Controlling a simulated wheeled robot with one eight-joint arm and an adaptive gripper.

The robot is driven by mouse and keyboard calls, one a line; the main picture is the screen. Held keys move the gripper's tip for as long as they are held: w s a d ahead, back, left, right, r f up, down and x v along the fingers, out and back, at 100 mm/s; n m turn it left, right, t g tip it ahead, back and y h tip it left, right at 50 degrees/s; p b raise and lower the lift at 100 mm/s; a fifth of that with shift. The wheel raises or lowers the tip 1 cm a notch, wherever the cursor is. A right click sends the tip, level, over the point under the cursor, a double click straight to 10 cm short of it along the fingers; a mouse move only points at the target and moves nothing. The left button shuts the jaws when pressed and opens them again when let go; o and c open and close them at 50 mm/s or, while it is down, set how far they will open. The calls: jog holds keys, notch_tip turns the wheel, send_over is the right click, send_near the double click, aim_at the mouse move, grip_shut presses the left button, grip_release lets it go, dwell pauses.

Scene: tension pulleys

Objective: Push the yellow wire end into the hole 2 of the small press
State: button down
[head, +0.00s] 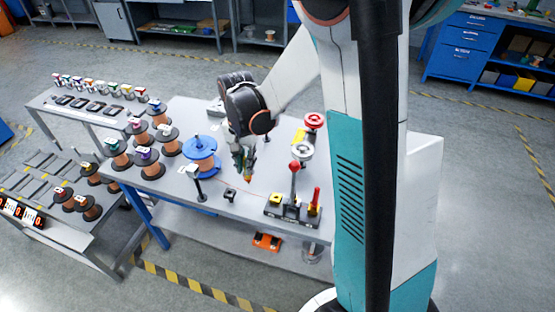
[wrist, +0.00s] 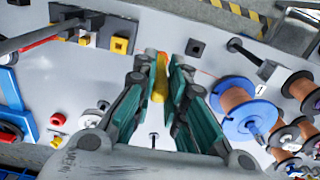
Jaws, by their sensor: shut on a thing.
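My gripper (head: 243,172) hangs over the front middle of the grey table. Its fingers (wrist: 160,75) are shut on the yellow wire end (wrist: 160,78), a short yellow piece with an orange tip that points away from the wrist. The yellow end also shows just below the fingers in the head view (head: 248,180). A dark press-like device (head: 288,211) with a red-knobbed lever and yellow blocks stands to the right of the gripper; it shows at the upper left of the wrist view (wrist: 86,40). The wire end is apart from it. Hole numbers are too small to read.
A small black block (head: 230,194) and a black post (head: 198,186) stand near the front edge. A blue-flanged copper spool (head: 201,150) and several other spools are at the left. Bare tabletop lies between gripper and device.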

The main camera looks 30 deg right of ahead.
jog(key=s+d+f+m, duration=0.1)
jog(key=s+d+m, duration=0.3)
jog(key=d+m, duration=0.7)
jog(key=a+f+m+b, duration=0.3)
jog(key=f, duration=0.2)
jog(key=shift+f, duration=0.2)
jog(key=shift+b, duration=0.3)
jog(key=shift+w+a+f+b, duration=0.1)
jog(key=shift+a+f+b, duration=0.15)
jog(key=shift+f+b, duration=0.4)
jog(key=shift+f+b, duration=0.8)
jog(key=shift+f, duration=0.25)
dwell(1.2)
dwell(0.4)
jog(key=c, duration=1.5)
grip_release()
jog(key=shift+c, duration=0.2)
